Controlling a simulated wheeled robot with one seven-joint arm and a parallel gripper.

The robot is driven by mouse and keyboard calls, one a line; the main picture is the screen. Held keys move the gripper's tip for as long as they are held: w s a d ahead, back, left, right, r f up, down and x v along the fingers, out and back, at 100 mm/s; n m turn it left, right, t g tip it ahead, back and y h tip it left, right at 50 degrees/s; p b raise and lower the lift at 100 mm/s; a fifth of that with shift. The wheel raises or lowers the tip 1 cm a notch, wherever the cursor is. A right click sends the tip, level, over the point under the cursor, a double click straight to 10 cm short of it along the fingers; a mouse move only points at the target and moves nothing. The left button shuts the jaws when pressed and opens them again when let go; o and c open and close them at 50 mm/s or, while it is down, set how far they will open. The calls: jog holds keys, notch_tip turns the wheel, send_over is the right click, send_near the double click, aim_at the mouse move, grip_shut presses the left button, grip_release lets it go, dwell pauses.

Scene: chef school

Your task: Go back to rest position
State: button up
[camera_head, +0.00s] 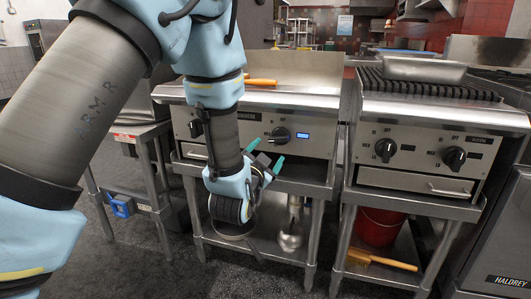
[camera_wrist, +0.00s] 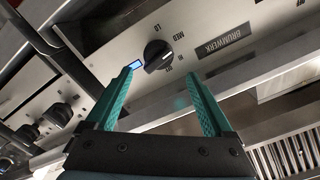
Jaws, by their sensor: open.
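My gripper (camera_head: 264,161) is in front of the control panel of a steel griddle (camera_head: 300,73). It is open, with nothing between its green fingers. In the wrist view my gripper (camera_wrist: 168,82) points at a black control knob (camera_wrist: 157,55), which shows just past the fingertips. The head view shows this knob (camera_head: 280,135) just above and to the right of the fingers, beside a small lit blue display (camera_head: 303,135). The fingers look apart from the knob, though the exact gap is hard to tell.
A charbroiler (camera_head: 428,92) with a steel pan (camera_head: 424,69) on its grate stands to the right. Below it are a red bucket (camera_head: 379,226) and a brush (camera_head: 382,261). An orange-handled tool (camera_head: 261,81) lies on the griddle. Open floor lies in front.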

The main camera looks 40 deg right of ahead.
jog(key=w+a+f+n+y, duration=0.2)
jog(key=w+a+n+y, duration=0.25)
jog(key=w+a, duration=0.5)
jog(key=w+a+f+n+g+y, duration=0.1)
jog(key=w+a+n+y, duration=0.15)
jog(key=a, duration=0.55)
jog(key=w+a+f+n+g+y, duration=0.1)
jog(key=w+a+n+y, duration=0.15)
jog(key=a, duration=0.65)
jog(key=s+a+n+g+y, duration=0.35)
jog(key=s+a, duration=0.25)
jog(key=a, duration=0.6)
jog(key=s+a+n+g+y, duration=0.2)
jog(key=s+a+n+g, duration=0.3)
jog(key=a, duration=0.7)
notch_tip(320, 180, up, 24)
jog(key=s+t+p, duration=0.1)
jog(key=t+p, duration=0.1)
jog(key=p, duration=2.2)
jog(key=shift+d+r+m, duration=0.15)
jog(key=shift+m, duration=0.25)
